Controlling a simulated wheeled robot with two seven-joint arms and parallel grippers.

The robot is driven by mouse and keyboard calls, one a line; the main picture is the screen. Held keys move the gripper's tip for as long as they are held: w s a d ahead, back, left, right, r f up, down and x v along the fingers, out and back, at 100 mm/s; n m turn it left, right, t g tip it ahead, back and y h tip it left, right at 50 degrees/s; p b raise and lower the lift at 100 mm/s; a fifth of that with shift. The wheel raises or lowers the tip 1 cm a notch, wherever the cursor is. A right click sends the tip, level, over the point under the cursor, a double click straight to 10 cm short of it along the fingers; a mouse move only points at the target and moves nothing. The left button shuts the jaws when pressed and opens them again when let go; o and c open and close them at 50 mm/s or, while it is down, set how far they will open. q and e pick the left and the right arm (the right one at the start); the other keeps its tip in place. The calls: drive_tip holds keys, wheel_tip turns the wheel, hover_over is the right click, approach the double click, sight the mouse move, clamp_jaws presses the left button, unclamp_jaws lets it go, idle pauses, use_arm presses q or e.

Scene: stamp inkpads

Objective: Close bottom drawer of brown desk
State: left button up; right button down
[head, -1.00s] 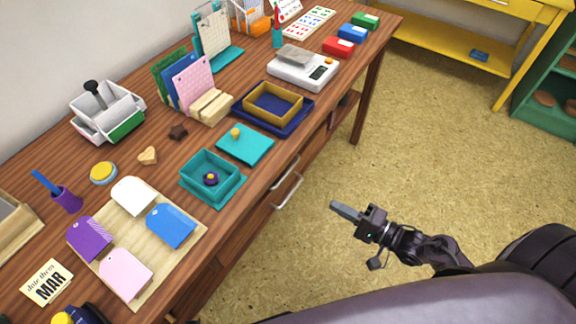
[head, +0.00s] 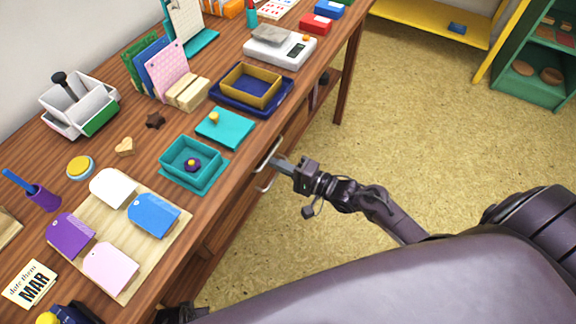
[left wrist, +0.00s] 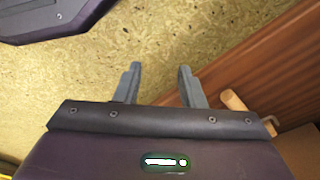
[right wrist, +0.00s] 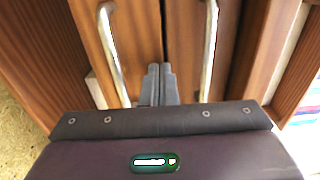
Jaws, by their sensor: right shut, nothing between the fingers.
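The brown desk (head: 60,150) runs diagonally across the head view, its front facing my right arm. My right gripper (head: 276,163) is shut and empty, close to a silver handle (head: 270,152) on the desk front. In the right wrist view, the shut fingertips (right wrist: 158,72) point at the seam between two wooden drawer fronts. One silver handle (right wrist: 108,50) is left of the fingers, and another (right wrist: 209,50) is right of them. Contact with the wood is unclear. I cannot tell how far either drawer stands out. My left gripper (left wrist: 158,75) is open and empty, beside reddish-brown wood (left wrist: 255,75).
The desktop holds a teal box (head: 190,160), a blue tray (head: 240,100), a scale (head: 280,47) and a board with coloured tags (head: 130,250). The speckled floor (head: 420,150) right of the desk is clear. A yellow table (head: 430,22) and green shelf (head: 535,85) stand beyond.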

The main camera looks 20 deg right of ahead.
idle(0.3)
drive_tip(key=shift+w+a, duration=0.15)
drive_tip(key=shift+w, duration=0.1)
use_arm(q)
drive_tip(key=shift+s+a+f+p, duration=0.2)
drive_tip(key=shift+s+f+p, duration=0.2)
drive_tip(key=shift+f, duration=0.3)
use_arm(e)
drive_tip(key=shift+w+a+r, duration=0.15)
drive_tip(key=shift+w+a, duration=0.25)
drive_tip(key=shift+w, duration=0.1)
